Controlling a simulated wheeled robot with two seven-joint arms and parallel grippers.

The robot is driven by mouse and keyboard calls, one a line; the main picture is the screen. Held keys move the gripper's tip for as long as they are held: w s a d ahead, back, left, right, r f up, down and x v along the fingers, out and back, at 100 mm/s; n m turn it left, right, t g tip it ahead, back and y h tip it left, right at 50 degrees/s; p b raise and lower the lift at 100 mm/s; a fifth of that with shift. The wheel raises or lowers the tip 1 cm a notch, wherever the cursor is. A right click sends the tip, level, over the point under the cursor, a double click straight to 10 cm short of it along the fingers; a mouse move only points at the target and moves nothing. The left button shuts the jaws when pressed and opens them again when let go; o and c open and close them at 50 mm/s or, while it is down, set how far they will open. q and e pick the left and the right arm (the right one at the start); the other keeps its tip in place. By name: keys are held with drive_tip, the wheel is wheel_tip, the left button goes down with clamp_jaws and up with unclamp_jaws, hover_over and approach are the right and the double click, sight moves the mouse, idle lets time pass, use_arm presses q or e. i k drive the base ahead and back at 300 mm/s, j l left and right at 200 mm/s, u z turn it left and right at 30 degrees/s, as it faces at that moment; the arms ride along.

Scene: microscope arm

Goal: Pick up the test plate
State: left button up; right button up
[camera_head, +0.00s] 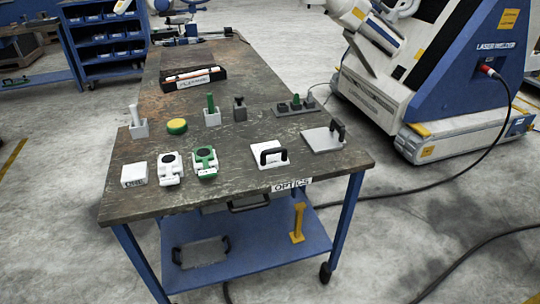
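Two flat plates with black arched handles lie at the front right of the worktable (235,185). One is a white plate (279,163); to its right is a grey plate (318,142). I cannot tell from the picture which of them is the test plate, as no label on either can be read. Both lie flat with their handles up, and nothing touches them. Neither of my grippers shows in the head view.
Left of the plates stand a green-and-white device (205,162), a white device (170,170) and a white box (134,174). Behind are a yellow-green disc (177,126), small holders and a black tray (195,78). A blue laser welder (460,75) stands right of the table.

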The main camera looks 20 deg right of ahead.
sight(269, 147)
drive_tip(key=i+l, duration=0.1)
drive_tip(key=l, duration=0.4)
drive_tip(key=i+l, duration=0.1)
drive_tip(key=l, duration=0.4)
drive_tip(key=i+l, duration=0.1)
drive_tip(key=l, duration=0.45)
drive_tip(key=i+l, duration=0.1)
drive_tip(key=l, duration=0.4)
drive_tip(key=i+u, duration=0.05)
